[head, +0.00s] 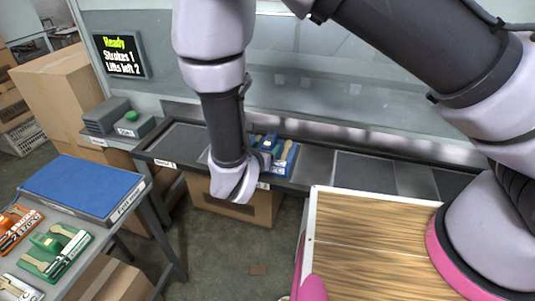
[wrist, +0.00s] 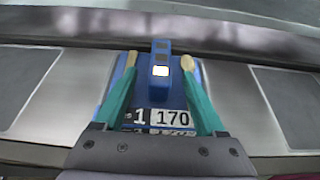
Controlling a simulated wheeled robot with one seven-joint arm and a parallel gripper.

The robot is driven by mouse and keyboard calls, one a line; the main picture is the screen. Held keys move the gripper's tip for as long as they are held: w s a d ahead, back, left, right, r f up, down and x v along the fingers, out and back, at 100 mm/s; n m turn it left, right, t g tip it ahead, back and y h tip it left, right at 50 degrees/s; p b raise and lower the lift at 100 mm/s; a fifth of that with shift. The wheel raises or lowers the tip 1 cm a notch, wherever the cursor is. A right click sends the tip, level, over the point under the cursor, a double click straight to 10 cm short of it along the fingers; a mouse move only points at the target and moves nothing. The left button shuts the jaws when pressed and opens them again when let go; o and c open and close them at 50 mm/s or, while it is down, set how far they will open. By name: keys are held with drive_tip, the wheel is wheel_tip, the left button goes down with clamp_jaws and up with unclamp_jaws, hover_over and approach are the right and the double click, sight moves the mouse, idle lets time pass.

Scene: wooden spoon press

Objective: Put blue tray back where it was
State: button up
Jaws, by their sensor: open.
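The blue tray (head: 283,168) sits on the long grey bench, with a raised block and pale wooden pieces on it. In the wrist view the blue tray (wrist: 200,72) has a front label reading "1 170". Its upright blue block (wrist: 160,88) stands at the centre. My gripper (wrist: 160,74) is open, its two teal fingers on either side of the block with visible gaps. Tan wooden tips show just beyond both fingers. In the head view my wrist hides part of the tray's left side.
At left, a table holds a blue mat (head: 82,186), an orange tray (head: 16,228), a green tray (head: 57,250) and a white tray (head: 18,288). A screen (head: 120,55) reads "Ready, Strokes 1, Lifts left 2". A green button (head: 131,115) and boxes stand nearby. A wooden top (head: 370,245) is at front right.

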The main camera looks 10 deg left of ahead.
drive_tip(key=x, duration=0.2)
drive_tip(key=shift+w+f, duration=0.15)
drive_tip(key=shift+w, duration=0.2)
clamp_jaws()
